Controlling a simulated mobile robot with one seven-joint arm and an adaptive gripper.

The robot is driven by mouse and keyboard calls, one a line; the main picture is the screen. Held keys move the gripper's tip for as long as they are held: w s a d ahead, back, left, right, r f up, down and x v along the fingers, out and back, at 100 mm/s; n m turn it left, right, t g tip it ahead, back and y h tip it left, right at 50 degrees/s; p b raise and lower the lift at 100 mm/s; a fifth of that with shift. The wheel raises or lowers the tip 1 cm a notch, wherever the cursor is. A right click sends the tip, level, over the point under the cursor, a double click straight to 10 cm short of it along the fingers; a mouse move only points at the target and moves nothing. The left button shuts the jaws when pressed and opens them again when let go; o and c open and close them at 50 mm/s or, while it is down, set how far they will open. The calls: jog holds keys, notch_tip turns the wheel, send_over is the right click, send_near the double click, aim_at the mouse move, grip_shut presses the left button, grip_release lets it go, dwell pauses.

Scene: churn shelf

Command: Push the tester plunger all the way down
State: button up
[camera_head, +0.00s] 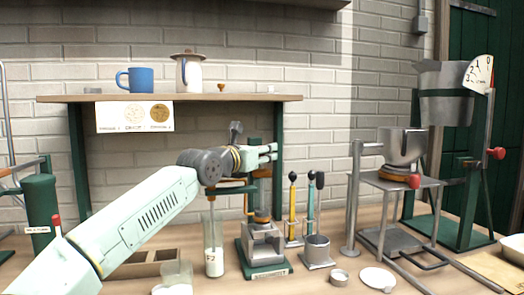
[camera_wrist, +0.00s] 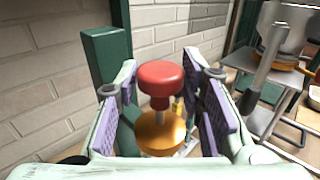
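The tester (camera_head: 264,246) stands on the table in the head view, with a grey metal body, a green base and a green upright behind it. In the wrist view its plunger shows as a red round knob (camera_wrist: 160,76) on a thin pale rod above an orange-gold collar (camera_wrist: 160,132). My gripper (camera_head: 270,153) is at the top of the tester in the head view and hides the red knob there. In the wrist view my gripper (camera_wrist: 163,100) is open, with purple pads on both sides of the knob. Gaps show between knob and pads; the exact depth is unclear.
A glass cylinder of white liquid (camera_head: 214,255) stands close left of the tester. A metal frame with a pot (camera_head: 402,150) stands farther right. A shelf (camera_head: 200,98) with a blue mug (camera_head: 141,79) is behind.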

jog(key=shift+o, duration=1.3)
jog(key=shift+r, duration=0.2)
jog(key=shift+s, duration=0.15)
jog(key=v, duration=1.1)
jog(key=shift+s+a, duration=0.2)
jog(key=shift+s, duration=0.15)
jog(key=shift+f, duration=0.25)
